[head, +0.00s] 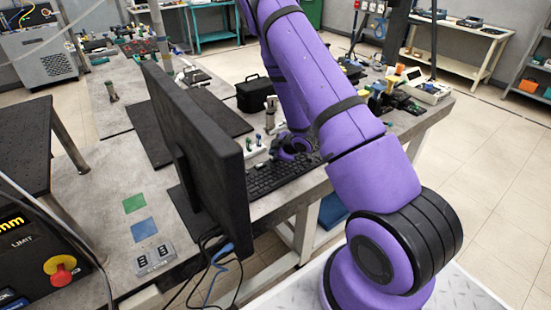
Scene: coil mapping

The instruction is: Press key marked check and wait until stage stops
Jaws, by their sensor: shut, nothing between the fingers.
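A black keyboard (268,178) lies on the bench behind and right of the monitor. I cannot read any key, so I cannot pick out the key marked check. My gripper (286,154) is shut and empty, small and partly covered by my purple arm, at the far end of the keyboard. I cannot tell whether its tips touch a key. The dark monitor (210,150) faces away, so its screen is hidden. I cannot identify the stage with certainty.
A black control box (30,262) with amber "mm" digits, a "LIMIT" label and a red stop knob (61,270) is at lower left. A small switch box (154,259) and green and blue squares are on the bench. A black case (260,94) stands behind the keyboard.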

